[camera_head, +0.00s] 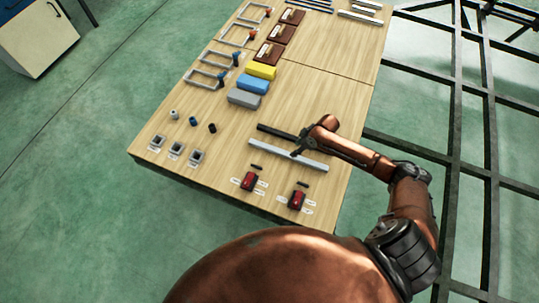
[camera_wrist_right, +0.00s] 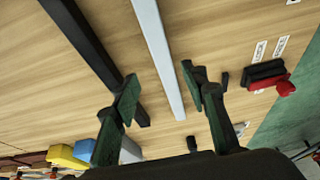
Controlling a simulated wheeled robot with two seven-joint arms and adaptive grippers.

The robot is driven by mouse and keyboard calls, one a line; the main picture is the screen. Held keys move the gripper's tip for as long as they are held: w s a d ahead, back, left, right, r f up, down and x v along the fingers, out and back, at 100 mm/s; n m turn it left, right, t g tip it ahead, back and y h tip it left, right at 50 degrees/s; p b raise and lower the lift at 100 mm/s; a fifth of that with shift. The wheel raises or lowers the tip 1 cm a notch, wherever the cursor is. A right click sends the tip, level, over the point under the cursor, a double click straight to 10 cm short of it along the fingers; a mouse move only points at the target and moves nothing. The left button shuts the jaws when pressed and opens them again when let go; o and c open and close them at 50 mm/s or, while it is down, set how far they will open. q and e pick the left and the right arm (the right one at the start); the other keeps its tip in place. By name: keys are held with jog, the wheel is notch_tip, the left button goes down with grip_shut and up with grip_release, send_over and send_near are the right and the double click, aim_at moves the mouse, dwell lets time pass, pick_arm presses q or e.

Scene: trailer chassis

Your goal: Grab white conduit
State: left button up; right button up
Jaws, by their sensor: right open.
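The white conduit (camera_head: 288,156) is a long pale bar lying on the wooden table in the head view. In the right wrist view the white conduit (camera_wrist_right: 157,50) runs from the top edge down between my fingers. My right gripper (camera_head: 300,147) is over the table at the conduit, and part of the bar near it is covered. In the right wrist view my right gripper (camera_wrist_right: 159,90) is open, with one finger on each side of the conduit's line. The fingers do not visibly grip it. My left gripper is not in view.
A black bar (camera_head: 275,131) lies beside the white conduit; it also shows outside the left finger in the right wrist view (camera_wrist_right: 85,42). Red parts (camera_head: 250,181) lie near the table's front edge. Yellow (camera_head: 262,71), blue (camera_head: 253,84) and grey blocks (camera_head: 244,99) stand farther back.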

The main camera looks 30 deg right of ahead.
aim_at(288, 154)
jog(key=b+x, duration=0.1)
jog(key=x, duration=0.2)
jog(key=shift+a, duration=0.15)
jog(key=shift+a+f, duration=0.1)
jog(key=shift+f, duration=0.2)
jog(key=b+x, duration=0.2)
jog(key=x, duration=0.1)
jog(key=shift+a+f, duration=0.15)
jog(key=shift+f, duration=0.2)
jog(key=shift+w+a+f, duration=0.1)
jog(key=shift+w+f, duration=0.05)
jog(key=shift+f, duration=0.1)
pick_arm(q)
jog(key=w, duration=0.6)
jog(key=shift+d+f, duration=0.25)
jog(key=shift+f, duration=0.15)
pick_arm(e)
jog(key=shift+c, duration=0.3)
grip_shut()
